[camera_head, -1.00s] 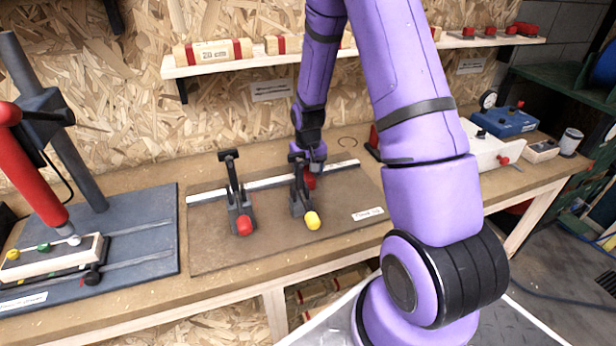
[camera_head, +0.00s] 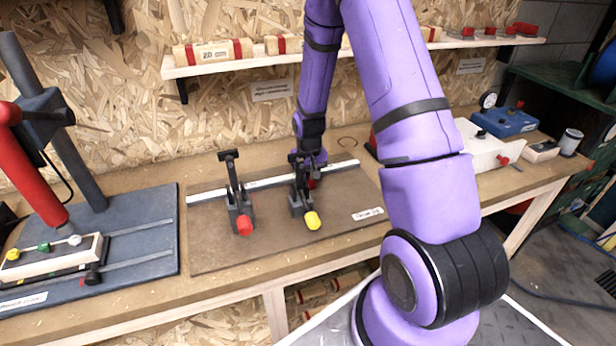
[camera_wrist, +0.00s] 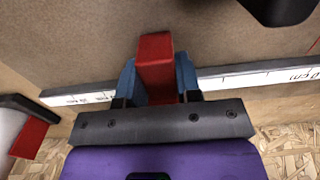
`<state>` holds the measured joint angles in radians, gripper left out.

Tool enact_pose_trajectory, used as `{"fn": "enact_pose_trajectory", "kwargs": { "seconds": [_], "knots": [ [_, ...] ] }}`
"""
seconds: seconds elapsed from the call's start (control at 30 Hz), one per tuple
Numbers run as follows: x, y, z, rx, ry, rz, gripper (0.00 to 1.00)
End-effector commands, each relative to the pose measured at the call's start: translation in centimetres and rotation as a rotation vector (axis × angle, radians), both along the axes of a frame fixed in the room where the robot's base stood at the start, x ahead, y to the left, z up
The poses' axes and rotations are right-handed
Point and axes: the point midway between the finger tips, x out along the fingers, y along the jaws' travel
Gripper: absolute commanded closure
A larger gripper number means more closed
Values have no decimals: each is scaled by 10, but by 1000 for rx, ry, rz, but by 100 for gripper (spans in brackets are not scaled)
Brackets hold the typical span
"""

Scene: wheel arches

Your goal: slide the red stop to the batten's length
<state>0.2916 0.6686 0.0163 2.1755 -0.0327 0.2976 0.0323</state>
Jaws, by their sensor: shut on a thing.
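My gripper (camera_wrist: 159,85) is shut on the red stop (camera_wrist: 155,60), which stands between its two blue fingers in the wrist view. The stop sits at the white scale rail (camera_wrist: 245,80), which runs across behind the fingers and carries printed numbers. In the head view the rail (camera_head: 265,183) crosses the back of a brown board, and a little of the red stop (camera_head: 313,184) shows just below my gripper (camera_head: 316,163), partly hidden by a clamp. A wooden batten with red bands (camera_head: 213,50), marked with a 20, lies on the shelf.
A clamp with a red tip (camera_head: 240,210) and one with a yellow tip (camera_head: 302,198) stand on the brown board (camera_head: 270,240); the yellow-tipped one is close to my gripper. A grey press base (camera_head: 145,225) is at left. White and blue boxes (camera_head: 505,122) stand at right.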

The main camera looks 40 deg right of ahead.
Motion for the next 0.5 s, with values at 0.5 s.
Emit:
{"fn": "enact_pose_trajectory", "kwargs": {
  "seconds": [0.5],
  "knots": [
    [-13, -46, 0, 0, 0, 0, 100]
  ]
}}
